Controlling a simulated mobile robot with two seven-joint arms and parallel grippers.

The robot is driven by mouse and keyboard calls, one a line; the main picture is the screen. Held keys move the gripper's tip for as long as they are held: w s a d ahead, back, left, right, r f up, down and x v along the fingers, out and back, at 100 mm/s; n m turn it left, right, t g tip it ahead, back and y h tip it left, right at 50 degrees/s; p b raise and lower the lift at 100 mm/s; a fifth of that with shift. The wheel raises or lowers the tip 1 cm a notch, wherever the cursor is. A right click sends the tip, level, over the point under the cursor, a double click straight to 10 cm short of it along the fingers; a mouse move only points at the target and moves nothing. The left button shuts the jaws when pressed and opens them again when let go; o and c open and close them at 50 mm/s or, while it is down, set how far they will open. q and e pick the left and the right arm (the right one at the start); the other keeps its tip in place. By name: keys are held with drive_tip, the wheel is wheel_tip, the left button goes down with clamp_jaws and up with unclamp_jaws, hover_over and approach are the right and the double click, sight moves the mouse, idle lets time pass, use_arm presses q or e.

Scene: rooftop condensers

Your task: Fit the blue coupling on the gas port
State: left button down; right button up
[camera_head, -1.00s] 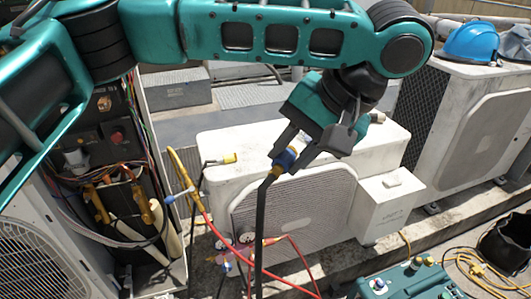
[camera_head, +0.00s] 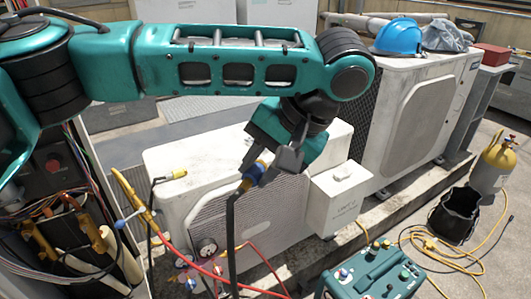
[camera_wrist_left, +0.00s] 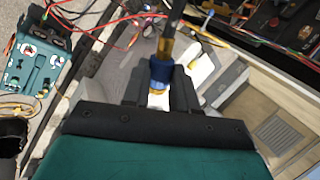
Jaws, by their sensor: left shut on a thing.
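My left gripper (camera_head: 256,170) is shut on the blue coupling (camera_head: 252,173). It holds it in the air in front of the middle condenser. The coupling sits on the end of a dark hose (camera_head: 231,235) that hangs down from it. In the left wrist view the blue coupling (camera_wrist_left: 161,72) is between the fingers, with a brass section (camera_wrist_left: 164,48) and dark hose beyond it. The right gripper is not in view.
The middle condenser (camera_head: 255,222) has a white box (camera_head: 340,200) at its right. A yellow-tipped lead (camera_head: 178,174) lies on its top. Gauges (camera_head: 207,247) and red hoses are below. A teal case (camera_head: 378,272), black bucket (camera_head: 457,213) and gas cylinder (camera_head: 494,162) are at right.

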use_arm(q)
drive_tip(key=s+a+f+m+t+h, duration=0.1)
drive_tip(key=a+f+m+h, duration=0.1)
drive_tip(key=m, duration=0.4)
drive_tip(key=s+a+f+m+t+h, duration=0.1)
drive_tip(key=f+m+t+h, duration=0.1)
drive_tip(key=f+m, duration=0.3)
drive_tip(key=shift+a+m+t+h, duration=0.35)
drive_tip(key=shift+m+h, duration=0.25)
drive_tip(key=shift+m, duration=0.4)
drive_tip(key=c, duration=1.5)
unclamp_jaws()
clamp_jaws()
drive_tip(key=shift+f, duration=0.1)
